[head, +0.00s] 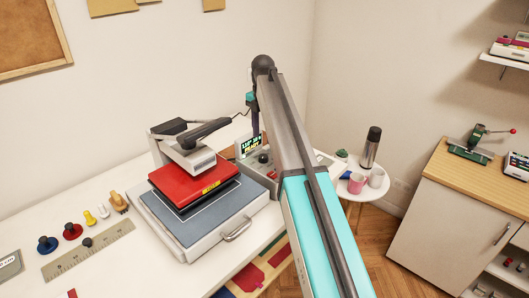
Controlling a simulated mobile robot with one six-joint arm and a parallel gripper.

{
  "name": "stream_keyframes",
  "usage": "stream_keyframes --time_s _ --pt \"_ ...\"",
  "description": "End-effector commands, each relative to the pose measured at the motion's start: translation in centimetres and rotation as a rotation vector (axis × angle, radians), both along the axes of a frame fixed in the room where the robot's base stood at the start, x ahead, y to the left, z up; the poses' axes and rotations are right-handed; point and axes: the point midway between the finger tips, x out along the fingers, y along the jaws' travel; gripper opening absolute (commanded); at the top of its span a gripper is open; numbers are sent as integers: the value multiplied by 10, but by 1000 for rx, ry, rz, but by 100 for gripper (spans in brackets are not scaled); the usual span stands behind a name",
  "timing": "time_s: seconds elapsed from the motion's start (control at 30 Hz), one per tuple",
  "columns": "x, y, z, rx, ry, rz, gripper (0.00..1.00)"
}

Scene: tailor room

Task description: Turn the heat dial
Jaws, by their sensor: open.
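The heat press (205,190) stands on the white table with its red upper plate raised above the grey lower plate. Its grey control box (262,172) is at the right, partly hidden by my arm. A small lit display (249,145) with green and yellow text tops the box. A dark round dial (263,158) sits on the box face below the display. My gripper (256,127) shows only as a narrow dark part hanging just above the display, apart from the dial. It is open; its fingertips are hard to make out.
The white table (105,222) holds a ruler (88,250) and several coloured stampers left of the press. A small round table (350,191) with mugs and a flask (371,147) stands behind right. A wooden-topped cabinet (470,180) is at right. Wood floor lies between.

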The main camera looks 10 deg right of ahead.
Motion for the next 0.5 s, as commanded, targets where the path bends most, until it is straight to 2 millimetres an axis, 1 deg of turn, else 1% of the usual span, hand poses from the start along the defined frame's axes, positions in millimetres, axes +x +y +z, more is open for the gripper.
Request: stream_keyframes --time_s 0.03,0.5 --pt "-1 0 -7 0 2 0 48" --pt "-1 -1 -63 0 1 -1 48"
